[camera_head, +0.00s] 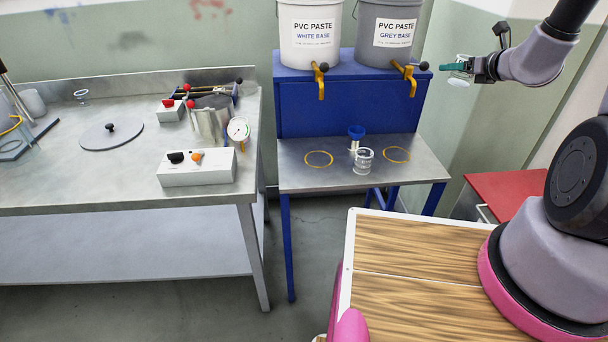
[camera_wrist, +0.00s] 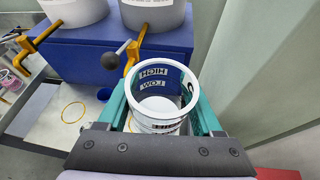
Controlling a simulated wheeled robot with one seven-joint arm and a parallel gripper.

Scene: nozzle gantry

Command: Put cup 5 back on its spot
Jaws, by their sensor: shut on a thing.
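My gripper (camera_head: 455,67) is raised at the upper right in the head view, right of the grey bucket's tap. In the wrist view my gripper (camera_wrist: 163,115) has its teal fingers on both sides of a clear cup (camera_wrist: 162,98) and is shut on it. The cup is roughly upright and carries "HIGH" and "LOW" marks. It also shows small in the head view (camera_head: 459,79). No number 5 is readable on it. Another clear cup (camera_head: 364,161) stands on the steel shelf, between two yellow rings (camera_head: 318,159) (camera_head: 397,154).
A blue stand (camera_head: 325,105) bears a white bucket (camera_head: 310,35) and a grey bucket (camera_head: 388,30), each with a yellow tap. A blue-topped item (camera_head: 356,133) stands behind the shelf cup. A steel bench (camera_head: 60,185) is left; a red surface (camera_head: 503,190) is right.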

